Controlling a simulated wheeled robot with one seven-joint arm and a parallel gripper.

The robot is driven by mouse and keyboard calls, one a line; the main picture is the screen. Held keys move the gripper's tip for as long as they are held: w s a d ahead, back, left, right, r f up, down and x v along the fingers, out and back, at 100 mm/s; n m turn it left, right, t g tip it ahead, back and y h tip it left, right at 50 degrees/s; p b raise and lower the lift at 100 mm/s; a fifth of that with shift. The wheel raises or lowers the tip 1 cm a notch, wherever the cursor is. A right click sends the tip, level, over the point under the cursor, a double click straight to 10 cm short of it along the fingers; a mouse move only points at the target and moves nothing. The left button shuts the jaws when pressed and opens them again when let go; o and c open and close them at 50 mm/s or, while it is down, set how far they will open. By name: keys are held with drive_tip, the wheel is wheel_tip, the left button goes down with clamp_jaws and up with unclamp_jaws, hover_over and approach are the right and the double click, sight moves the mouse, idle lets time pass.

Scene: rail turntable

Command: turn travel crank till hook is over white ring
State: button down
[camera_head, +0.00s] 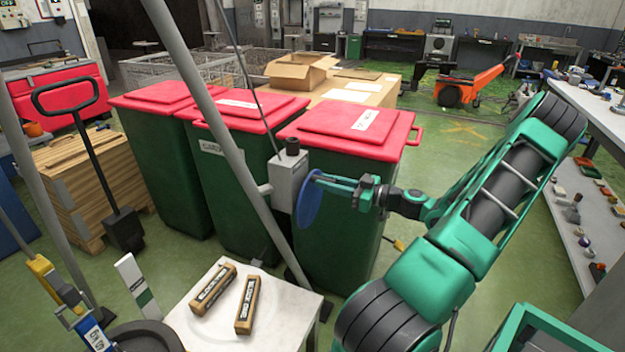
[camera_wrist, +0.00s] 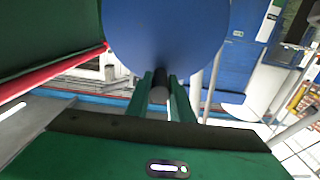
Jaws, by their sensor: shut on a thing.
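The travel crank is a blue disc (camera_head: 309,199) on the side of a grey box (camera_head: 289,182), which is fixed to a slanting grey post. The disc fills the top middle of the wrist view (camera_wrist: 165,35). My gripper (camera_head: 322,179) is at the disc's upper right edge. In the wrist view, its two green fingers (camera_wrist: 160,95) are closed around a short dark grey handle (camera_wrist: 159,91) standing out from the disc. I cannot make out the hook or the white ring for certain in either view.
A white table (camera_head: 275,322) with two labelled wooden blocks (camera_head: 247,304) stands below the box. Green bins with red lids (camera_head: 345,130) stand close behind the crank. A slanting grey post (camera_head: 215,120) crosses the view. Shelves (camera_head: 590,225) line the right side.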

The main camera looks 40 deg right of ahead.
drive_tip(key=shift+s+a+f, duration=0.15)
drive_tip(key=shift+s+a, duration=0.1)
drive_tip(key=shift+a, duration=0.3)
drive_tip(key=shift+s+a+f, duration=0.1)
drive_tip(key=shift+s+a, duration=0.1)
drive_tip(key=shift+a, duration=0.3)
drive_tip(key=shift+s+a+f, duration=0.25)
drive_tip(key=shift+a+f, duration=0.05)
drive_tip(key=shift+a, duration=0.25)
drive_tip(key=shift+s+a+f, duration=0.2)
drive_tip(key=shift+a+f, duration=0.05)
drive_tip(key=shift+a, duration=0.3)
drive_tip(key=shift+s+a+f, duration=0.2)
drive_tip(key=shift+a+f, duration=0.2)
drive_tip(key=shift+f, duration=0.1)
drive_tip(key=shift+s+a+f, duration=0.15)
drive_tip(key=shift+a+f, duration=0.25)
drive_tip(key=shift+f, duration=0.1)
